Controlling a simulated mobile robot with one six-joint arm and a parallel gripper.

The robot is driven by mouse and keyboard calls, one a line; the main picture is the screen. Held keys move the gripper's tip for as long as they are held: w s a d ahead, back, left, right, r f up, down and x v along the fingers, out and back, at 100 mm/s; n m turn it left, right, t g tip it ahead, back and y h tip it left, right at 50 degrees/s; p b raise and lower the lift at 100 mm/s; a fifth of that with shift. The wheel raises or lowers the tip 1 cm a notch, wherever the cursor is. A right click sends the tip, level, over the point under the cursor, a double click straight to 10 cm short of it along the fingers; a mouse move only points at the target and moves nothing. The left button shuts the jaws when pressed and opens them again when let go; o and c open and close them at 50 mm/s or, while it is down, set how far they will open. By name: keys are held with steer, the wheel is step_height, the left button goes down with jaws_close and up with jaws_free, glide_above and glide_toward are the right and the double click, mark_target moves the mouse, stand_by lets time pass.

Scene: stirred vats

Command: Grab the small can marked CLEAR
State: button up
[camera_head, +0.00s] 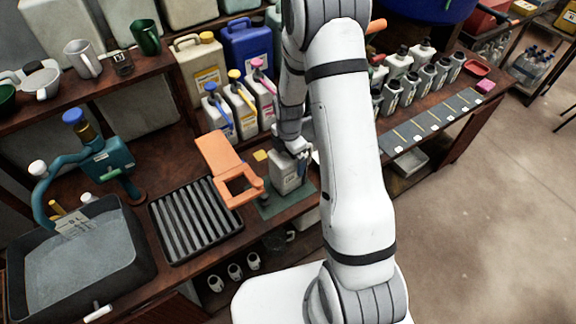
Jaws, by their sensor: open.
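A small grey can (287,178) stands on a green mat (265,208) on the bench. Its label is too small to read, so I cannot tell whether it says CLEAR. My gripper (293,150) is open, pointing down at the top of this can. The fingertips are partly hidden by my arm and blurred into the can's top, so I cannot tell whether they touch it. Several similar small grey cans (424,78) stand in a group at the back right, their labels unreadable here.
An orange hinged frame (215,158) stands open just left of the can. Further left are a black ribbed tray (163,222), a grey basin (128,259) and a teal pump (117,158). Larger jugs (218,118) stand behind. My arm hides the bench right of the can.

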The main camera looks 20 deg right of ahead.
steer(key=shift+f, duration=0.4)
steer(key=c, duration=1.3)
steer(key=shift+r, duration=0.1)
